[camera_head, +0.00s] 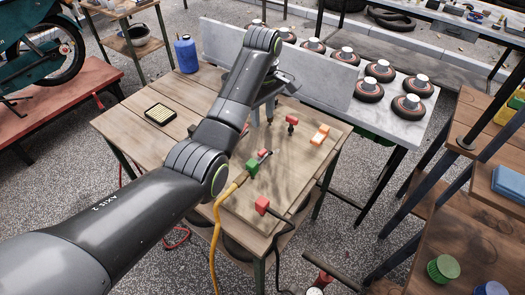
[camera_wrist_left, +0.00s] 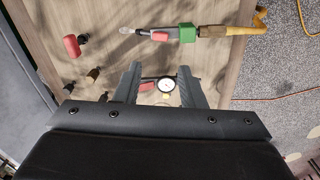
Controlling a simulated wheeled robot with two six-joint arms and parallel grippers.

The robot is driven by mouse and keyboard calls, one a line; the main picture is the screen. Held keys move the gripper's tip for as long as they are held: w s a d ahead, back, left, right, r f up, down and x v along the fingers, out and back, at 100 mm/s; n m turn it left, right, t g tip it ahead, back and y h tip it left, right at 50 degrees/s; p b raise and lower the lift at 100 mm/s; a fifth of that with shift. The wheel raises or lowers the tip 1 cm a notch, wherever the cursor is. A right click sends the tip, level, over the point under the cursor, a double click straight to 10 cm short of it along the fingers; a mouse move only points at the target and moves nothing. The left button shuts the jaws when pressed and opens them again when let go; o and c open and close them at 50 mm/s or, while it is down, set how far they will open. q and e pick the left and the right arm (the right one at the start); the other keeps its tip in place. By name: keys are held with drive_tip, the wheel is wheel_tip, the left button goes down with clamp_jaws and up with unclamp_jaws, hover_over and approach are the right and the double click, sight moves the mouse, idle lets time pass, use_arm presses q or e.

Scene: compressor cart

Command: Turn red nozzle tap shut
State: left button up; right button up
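A nozzle with a green body (camera_head: 252,166) lies on the wooden cart top, a yellow hose running from it. In the left wrist view its green block (camera_wrist_left: 188,32) has a small red piece (camera_wrist_left: 160,36) beside it and a pale tip to the left. I cannot tell whether that red piece is the tap or how it is turned. My left gripper (camera_head: 262,112) points down over the cart, behind the nozzle. Its fingers (camera_wrist_left: 160,85) are apart in the wrist view, with a round white gauge (camera_wrist_left: 166,85) showing between them; contact is unclear. My right gripper is out of view.
A red-topped fitting (camera_head: 291,121), an orange block (camera_head: 320,134) and a red connector (camera_head: 262,205) on a black hose are around the nozzle. A blue bottle (camera_head: 186,54) stands at the back. A bench with several round discs (camera_head: 380,71) stands behind right.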

use_arm(q)
hover_over(262, 151)
wheel_tip(262, 151, down, 6)
drive_tip(key=shift+s+f+p, duration=0.1)
drive_tip(key=shift+p, duration=0.25)
wheel_tip(262, 151, down, 6)
drive_tip(key=shift+r, duration=0.1)
drive_tip(key=shift+f, duration=0.75)
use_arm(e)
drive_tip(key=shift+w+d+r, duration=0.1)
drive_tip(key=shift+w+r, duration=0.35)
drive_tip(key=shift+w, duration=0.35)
use_arm(q)
drive_tip(key=c, duration=0.7)
